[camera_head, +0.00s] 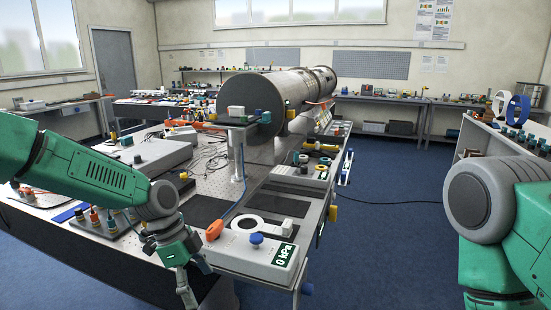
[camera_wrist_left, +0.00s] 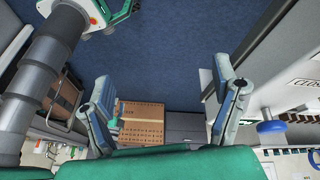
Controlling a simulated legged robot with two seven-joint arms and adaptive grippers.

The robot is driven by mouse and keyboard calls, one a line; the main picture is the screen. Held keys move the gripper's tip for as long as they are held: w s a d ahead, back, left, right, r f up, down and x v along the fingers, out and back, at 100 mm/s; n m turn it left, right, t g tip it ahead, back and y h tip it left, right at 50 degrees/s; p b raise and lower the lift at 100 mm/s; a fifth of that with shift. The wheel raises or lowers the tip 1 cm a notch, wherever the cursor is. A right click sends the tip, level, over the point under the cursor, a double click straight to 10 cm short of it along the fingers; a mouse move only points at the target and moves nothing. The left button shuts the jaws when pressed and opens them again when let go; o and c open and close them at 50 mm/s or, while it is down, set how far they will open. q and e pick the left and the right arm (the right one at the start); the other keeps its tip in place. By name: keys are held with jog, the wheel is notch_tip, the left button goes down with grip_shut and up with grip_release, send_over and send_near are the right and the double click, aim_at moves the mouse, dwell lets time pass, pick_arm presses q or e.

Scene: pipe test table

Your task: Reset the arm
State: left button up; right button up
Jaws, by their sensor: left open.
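My left arm comes in from the left in the head view. Its gripper (camera_head: 196,280) points down beside the near edge of the table, left of a white gauge box (camera_head: 252,249) reading "0 kPa". The gripper is open and holds nothing. In the left wrist view its two fingers (camera_wrist_left: 163,82) stand wide apart, with blue floor and a brown box (camera_wrist_left: 142,123) beyond them. My right arm (camera_head: 505,215) is at the right edge of the head view. Its gripper is out of the picture.
The table (camera_head: 210,184) holds a large metal pipe (camera_head: 265,95), a small stand (camera_head: 238,160), bottles (camera_head: 95,217) and a white case (camera_head: 155,156). A blue knob (camera_wrist_left: 272,127) is close to the right finger in the wrist view. Blue floor (camera_head: 385,225) lies clear right of the table.

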pick_arm(q)
jog(key=s+f+n+y+b, duration=0.15)
jog(key=s+f+n, duration=0.35)
jog(key=s+f, duration=0.55)
jog(key=s+f+n+b, duration=0.35)
jog(key=s+f, duration=0.45)
jog(key=f, duration=0.5)
jog(key=s+a+f+n+t+y+b, duration=0.1)
jog(key=s+a+f+n, duration=0.1)
jog(key=s+a+n, duration=0.2)
jog(key=s+a+f+n+t+y+b, duration=0.1)
jog(key=s+a+n, duration=0.4)
jog(key=s, duration=0.6)
jog(key=shift+s+a+f+y+b, duration=0.3)
jog(key=shift+a+f+b, duration=0.3)
jog(key=shift+a, duration=0.65)
jog(key=shift+r, duration=0.1)
